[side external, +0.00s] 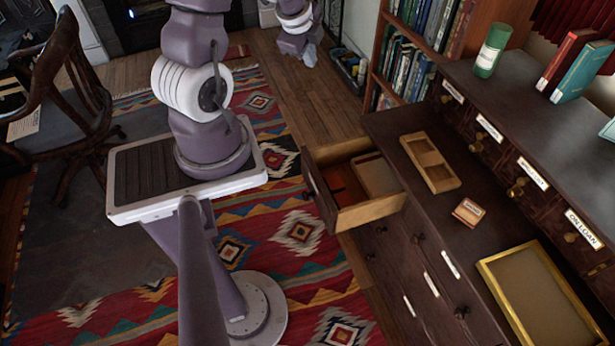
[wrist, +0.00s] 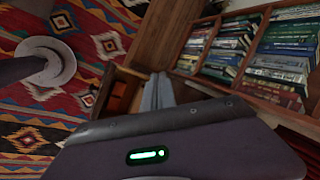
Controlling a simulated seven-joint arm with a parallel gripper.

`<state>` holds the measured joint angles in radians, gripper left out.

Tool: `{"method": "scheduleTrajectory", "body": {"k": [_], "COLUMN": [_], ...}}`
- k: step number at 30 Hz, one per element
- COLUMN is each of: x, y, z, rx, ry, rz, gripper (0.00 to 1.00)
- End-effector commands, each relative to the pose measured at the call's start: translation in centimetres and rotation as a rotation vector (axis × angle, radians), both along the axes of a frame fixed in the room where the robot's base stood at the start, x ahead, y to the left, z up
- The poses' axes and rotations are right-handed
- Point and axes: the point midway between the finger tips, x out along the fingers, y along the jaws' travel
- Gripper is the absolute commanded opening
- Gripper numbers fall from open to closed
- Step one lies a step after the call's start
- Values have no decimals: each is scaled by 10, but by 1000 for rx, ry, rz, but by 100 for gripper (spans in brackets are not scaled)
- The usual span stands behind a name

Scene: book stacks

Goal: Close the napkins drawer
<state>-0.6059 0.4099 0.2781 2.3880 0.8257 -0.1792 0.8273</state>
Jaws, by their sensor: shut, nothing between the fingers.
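One wooden drawer (side external: 370,213) stands pulled out from the dark dresser (side external: 395,125). It holds reddish flat items and a pale tan piece. I cannot read a label on its front, so I cannot confirm it is the napkins drawer. In the wrist view, part of what looks like this drawer (wrist: 129,73) shows left of my fingers, with something orange-red inside. My gripper (wrist: 160,76) is shut and empty, its two grey fingers side by side. They overlap the drawer area in the wrist view; contact cannot be told. The fingers are not clearly visible in the side view.
The dresser top carries a wooden tray (side external: 446,181), a small labelled box (side external: 469,212) and a gold frame (side external: 488,288). A green canister (side external: 492,50) and books (side external: 580,72) stand on the raised shelf. A bookcase (side external: 378,55) rises behind. Patterned rug (side external: 300,232) covers floor before the drawer.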

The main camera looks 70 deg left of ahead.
Motion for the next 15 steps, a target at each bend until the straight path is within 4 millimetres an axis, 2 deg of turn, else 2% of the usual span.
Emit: {"method": "scheduleTrajectory", "body": {"k": [1,3,5,6,9,12,15], "x": [-20,-48,-75,-92,-125,-141,-146], "y": [11,11,-4,-18,-60,-92,-106], "z": [-40,-91,-129,-148,-176,-184,-185], "rx": [-29,-90,-167,-221,-342,-413,-440], "ry": [61,101,95,72,-28,-126,-179], "rz": [-90,-262,-398,-476,-617,-688,-715], "gripper": [0,0,0,0,0,0,0]}}
